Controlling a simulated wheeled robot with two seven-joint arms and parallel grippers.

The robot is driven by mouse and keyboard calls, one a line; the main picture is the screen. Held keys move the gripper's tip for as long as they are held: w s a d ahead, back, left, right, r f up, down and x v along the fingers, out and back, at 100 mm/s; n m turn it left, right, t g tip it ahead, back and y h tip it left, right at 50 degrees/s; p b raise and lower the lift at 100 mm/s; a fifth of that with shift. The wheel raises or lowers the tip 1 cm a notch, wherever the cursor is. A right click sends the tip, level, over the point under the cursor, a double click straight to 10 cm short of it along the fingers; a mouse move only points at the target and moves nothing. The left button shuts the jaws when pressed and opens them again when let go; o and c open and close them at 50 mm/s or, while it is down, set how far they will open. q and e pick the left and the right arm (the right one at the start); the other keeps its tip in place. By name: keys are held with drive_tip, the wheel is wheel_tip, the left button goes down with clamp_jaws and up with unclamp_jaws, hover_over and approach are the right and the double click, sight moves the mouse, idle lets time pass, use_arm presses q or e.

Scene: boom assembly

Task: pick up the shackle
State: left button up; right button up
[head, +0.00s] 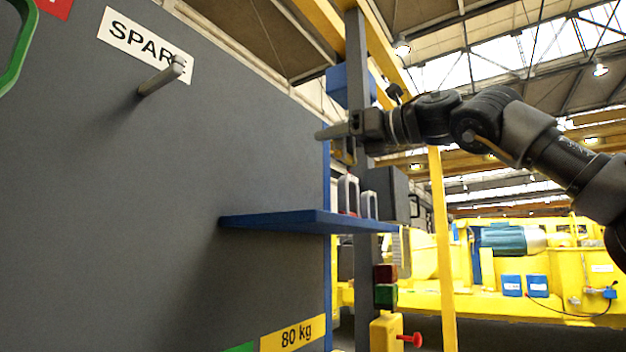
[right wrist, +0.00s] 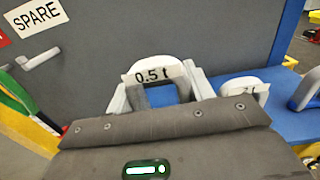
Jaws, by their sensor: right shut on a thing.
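My right gripper (head: 325,133) is above the blue shelf (head: 290,219) in the head view, shut on a shackle. In the right wrist view this pale grey shackle (right wrist: 158,68) has a white label reading "0.5 t" and sits between the two light fingers. Its lower part is hidden by my gripper's body. In the head view it is small and hard to make out under the fingers. Two other shackles stand upright on the shelf, one nearer (head: 348,194) and one farther (head: 370,205). My left gripper is not in view.
A large grey panel (head: 200,130) fills the left, with a peg (head: 161,79) below a "SPARE" label. A dark post and yellow beam (head: 442,240) stand behind the shelf. Yellow machinery is farther back.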

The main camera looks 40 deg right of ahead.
drive_tip(key=s+d+r, duration=0.3)
drive_tip(key=s+d, duration=0.1)
drive_tip(key=s, duration=0.2)
drive_tip(key=shift+s+b, duration=0.25)
drive_tip(key=shift+b, duration=0.1)
drive_tip(key=shift+w+d, duration=0.1)
idle(0.6)
